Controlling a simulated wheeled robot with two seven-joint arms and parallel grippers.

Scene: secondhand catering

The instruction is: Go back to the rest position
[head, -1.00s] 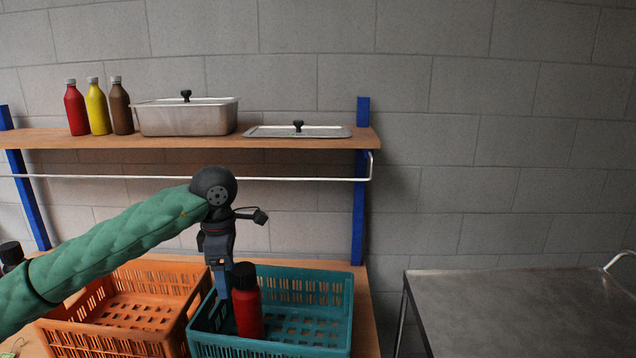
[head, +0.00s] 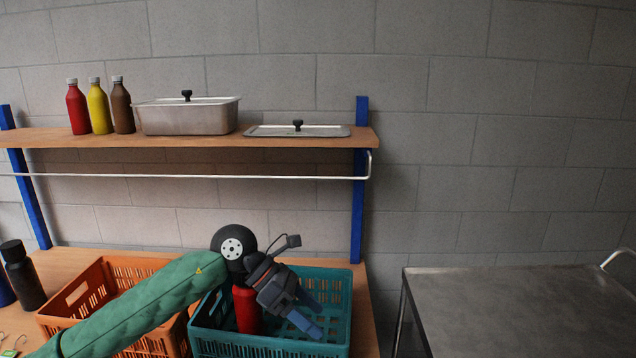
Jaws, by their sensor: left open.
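My left arm comes in from the left in a green sleeve. My left gripper (head: 312,322) is open and empty, tilted down to the right over the teal crate (head: 270,349). A red bottle (head: 246,309) stands in the left part of that crate. Its top is hidden behind my left wrist, and the gripper is to its right. My right gripper is not in view.
An orange crate (head: 100,275) stands left of the teal one, partly behind my arm. A black bottle (head: 22,276) stands at the left. The shelf (head: 200,141) above holds several bottles, a lidded pan (head: 188,117) and a lid (head: 297,131). A metal table (head: 520,300) at right is bare.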

